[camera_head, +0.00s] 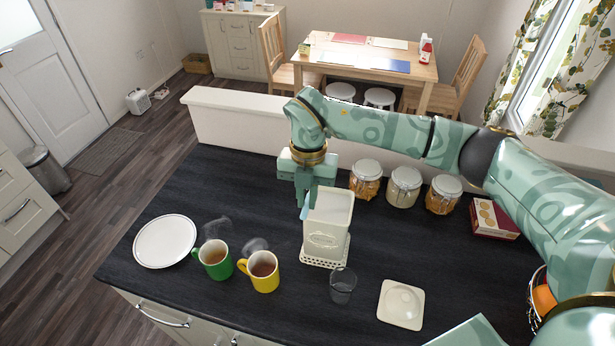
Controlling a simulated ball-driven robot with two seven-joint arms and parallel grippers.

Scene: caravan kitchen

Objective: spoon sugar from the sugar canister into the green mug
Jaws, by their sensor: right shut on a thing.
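The green mug (214,260) stands upright on the dark counter with a brown drink in it and steam above. The cream sugar canister (326,238) stands uncovered right of the mugs, with lettering on its front. Its inside is hidden from this angle. My right gripper (305,198) is at the canister's upper left edge, fingers pointing down. It is shut on a slim pale blue thing, apparently the spoon's handle (304,212). The spoon's bowl cannot be made out. A square cream lid (402,303) lies at the front right. My left gripper is out of view.
A yellow mug (262,271) stands just right of the green one. A clear glass (342,286) is in front of the canister. A white plate (165,241) lies at left. Several lidded jars (404,187) and a red box (494,219) stand behind, to the right.

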